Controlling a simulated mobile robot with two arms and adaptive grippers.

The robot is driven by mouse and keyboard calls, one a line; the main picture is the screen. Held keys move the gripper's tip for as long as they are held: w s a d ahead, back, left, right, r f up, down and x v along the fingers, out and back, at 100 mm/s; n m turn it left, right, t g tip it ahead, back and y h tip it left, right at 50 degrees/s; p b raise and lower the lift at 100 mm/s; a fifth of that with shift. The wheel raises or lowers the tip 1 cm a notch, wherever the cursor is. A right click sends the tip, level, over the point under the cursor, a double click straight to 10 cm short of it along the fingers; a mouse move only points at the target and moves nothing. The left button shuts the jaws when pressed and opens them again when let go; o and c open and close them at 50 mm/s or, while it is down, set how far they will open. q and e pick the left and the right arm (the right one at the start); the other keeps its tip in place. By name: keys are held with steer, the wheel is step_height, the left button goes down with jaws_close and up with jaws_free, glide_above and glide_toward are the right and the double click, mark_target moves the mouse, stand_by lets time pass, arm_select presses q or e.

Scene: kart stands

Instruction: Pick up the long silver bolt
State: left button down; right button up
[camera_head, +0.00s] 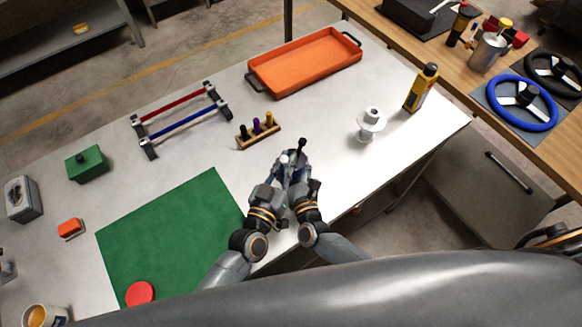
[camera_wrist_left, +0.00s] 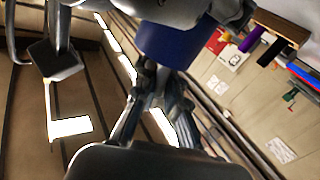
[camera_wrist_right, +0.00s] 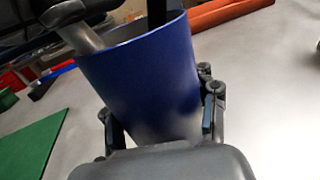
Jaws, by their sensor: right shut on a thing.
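My right gripper (camera_wrist_right: 160,115) is shut on the cup's side. A silver rod (camera_wrist_right: 82,38), possibly the long silver bolt, slants at the cup's mouth in the right wrist view. A dark upright shaft (camera_wrist_right: 157,14) also shows there. My left gripper (camera_wrist_left: 160,82) is beside the cup. Its fingers are close together in its wrist view, and whether they hold anything is unclear. In the head view both grippers crowd together and hide most of the cup.
A wooden holder with coloured pegs (camera_head: 259,135) stands just behind the cup. Beyond are an orange tray (camera_head: 304,63), a red and blue bar rack (camera_head: 182,117), a white spool (camera_head: 370,127) and a yellow bottle (camera_head: 421,88). A green mat (camera_head: 170,240) lies left.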

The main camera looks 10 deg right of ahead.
arm_select(q)
steer(key=shift+r, duration=0.2)
step_height(320, 180, up, 12)
steer(key=shift+r, duration=0.1)
steer(key=v, duration=1.8)
steer(key=shift+f, duration=0.3)
arm_select(e)
steer(key=o, duration=1.5)
steer(key=shift+c, duration=0.2)
steer(key=s, duration=0.8)
steer(key=s+d, duration=0.1)
steer(key=s, duration=0.3)
steer(key=shift+a, duration=0.1)
